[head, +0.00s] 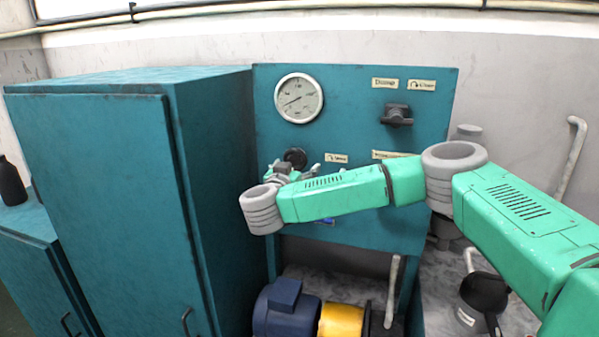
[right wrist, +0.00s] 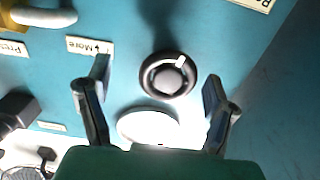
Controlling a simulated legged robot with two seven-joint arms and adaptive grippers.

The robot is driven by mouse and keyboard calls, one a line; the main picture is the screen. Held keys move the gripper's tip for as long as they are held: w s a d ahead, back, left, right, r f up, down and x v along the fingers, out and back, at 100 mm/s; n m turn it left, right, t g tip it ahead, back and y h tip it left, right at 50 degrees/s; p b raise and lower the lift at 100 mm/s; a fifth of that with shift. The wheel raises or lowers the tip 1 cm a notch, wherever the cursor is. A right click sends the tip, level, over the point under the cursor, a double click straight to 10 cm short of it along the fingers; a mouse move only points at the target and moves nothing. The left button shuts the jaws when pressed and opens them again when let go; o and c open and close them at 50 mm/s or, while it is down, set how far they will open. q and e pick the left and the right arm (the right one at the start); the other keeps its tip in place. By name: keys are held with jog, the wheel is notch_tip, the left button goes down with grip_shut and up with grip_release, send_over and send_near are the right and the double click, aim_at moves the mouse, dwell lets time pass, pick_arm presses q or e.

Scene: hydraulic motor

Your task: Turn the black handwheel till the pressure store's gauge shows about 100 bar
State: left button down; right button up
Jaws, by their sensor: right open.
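The black handwheel (head: 295,158) is on the teal panel below the gauge. In the right wrist view the handwheel (right wrist: 168,75) shows whole, with a pale mark on its rim. My right gripper (head: 293,173) is just in front of and below it in the head view. In the right wrist view its open fingers (right wrist: 158,85) appear on either side of the handwheel; contact cannot be seen. The round white gauge (head: 298,98) has its needle pointing to the lower left; its numbers are too small to read. My left gripper is not in view.
A black valve handle (head: 396,115) is at the panel's upper right. A "More" label (right wrist: 90,46) is beside the handwheel. A tall teal cabinet (head: 105,200) stands left of the panel. A blue motor (head: 287,310) and yellow part (head: 340,320) are below.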

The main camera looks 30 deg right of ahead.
aim_at(294, 163)
jog(key=shift+w+d+f, duration=0.15)
jog(key=shift+w+d, duration=0.35)
jog(key=shift+d, duration=0.05)
jog(key=shift+w+b, duration=0.35)
jog(key=shift+b, duration=0.1)
jog(key=shift+w+a+r, duration=0.15)
jog(key=shift+w+r, duration=0.15)
jog(key=shift+w+a+r, duration=0.15)
jog(key=shift+a+r, duration=0.15)
jog(key=shift+a, duration=0.05)
jog(key=shift+d+f, duration=0.15)
jog(key=shift+d, duration=0.4)
jog(key=shift+c, duration=1.2)
jog(key=shift+d+f, duration=0.15)
jog(key=shift+d, duration=0.3)
jog(key=c, duration=1)
jog(key=shift+o, duration=0.3)
jog(key=shift+a, duration=0.4)
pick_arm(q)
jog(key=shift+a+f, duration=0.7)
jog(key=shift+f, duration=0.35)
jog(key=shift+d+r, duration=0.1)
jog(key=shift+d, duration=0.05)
pick_arm(e)
jog(key=shift+d, duration=0.1)
